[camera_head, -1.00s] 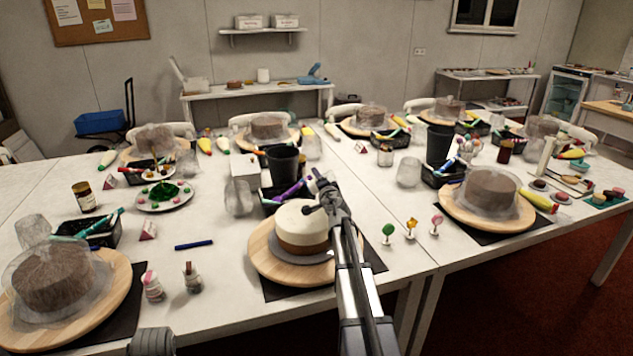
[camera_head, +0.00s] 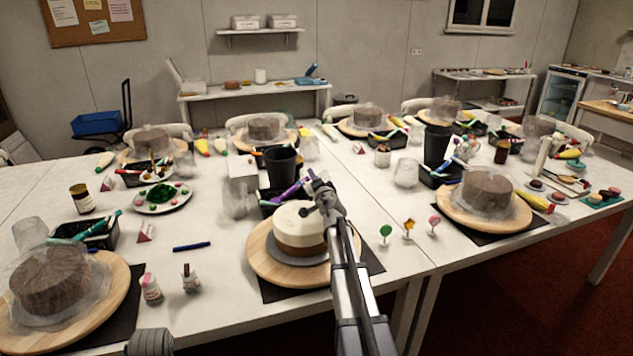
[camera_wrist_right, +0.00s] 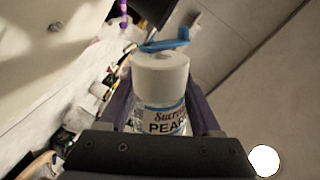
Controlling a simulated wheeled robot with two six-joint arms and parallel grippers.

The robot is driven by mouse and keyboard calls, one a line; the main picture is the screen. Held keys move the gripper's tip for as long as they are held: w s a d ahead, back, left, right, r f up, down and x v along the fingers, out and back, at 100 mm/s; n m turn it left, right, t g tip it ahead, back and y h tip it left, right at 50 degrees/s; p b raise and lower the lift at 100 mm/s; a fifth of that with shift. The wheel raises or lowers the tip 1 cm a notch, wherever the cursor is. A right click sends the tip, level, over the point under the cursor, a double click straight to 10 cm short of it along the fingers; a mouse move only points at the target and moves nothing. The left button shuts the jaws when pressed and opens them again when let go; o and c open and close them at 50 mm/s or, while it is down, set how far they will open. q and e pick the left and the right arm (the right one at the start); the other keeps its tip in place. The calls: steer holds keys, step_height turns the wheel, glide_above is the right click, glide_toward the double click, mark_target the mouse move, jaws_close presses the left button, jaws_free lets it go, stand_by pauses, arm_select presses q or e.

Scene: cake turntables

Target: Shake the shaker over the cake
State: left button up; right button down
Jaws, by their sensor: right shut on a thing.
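The cake (camera_head: 297,240), cream on top and brown below, sits on a grey board on a round wooden turntable (camera_head: 262,266) at the middle front in the head view. My right gripper (camera_head: 318,192) is over the cake's back right edge. In the right wrist view it is shut on the shaker (camera_wrist_right: 161,82), a clear bottle with a white cap and a printed label, between its two dark fingers. The shaker is hard to make out in the head view, mostly hidden by the gripper.
Two small bottles (camera_head: 151,289) (camera_head: 190,278) stand left of the turntable beside a blue pen (camera_head: 192,246). A black cup (camera_head: 280,165) stands behind the cake. Lollipop-like toppers (camera_head: 409,229) stand to the right. Other wrapped cakes (camera_head: 488,190) are around.

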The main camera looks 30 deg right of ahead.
steer(key=shift+a+r+n, duration=0.1)
steer(key=shift+r+n, duration=0.05)
steer(key=shift+n, duration=0.15)
steer(key=shift+w+a+f+m, duration=0.35)
steer(key=shift+w+a+m, duration=0.35)
steer(key=shift+m, duration=0.3)
steer(key=shift+s, duration=0.1)
steer(key=shift+s+d+b, duration=0.3)
steer(key=shift+s+d, duration=1.65)
steer(key=shift+s, duration=0.25)
steer(key=shift+a+r+n+p, duration=0.1)
steer(key=shift+r+n+p, duration=0.05)
steer(key=shift+n+p, duration=0.2)
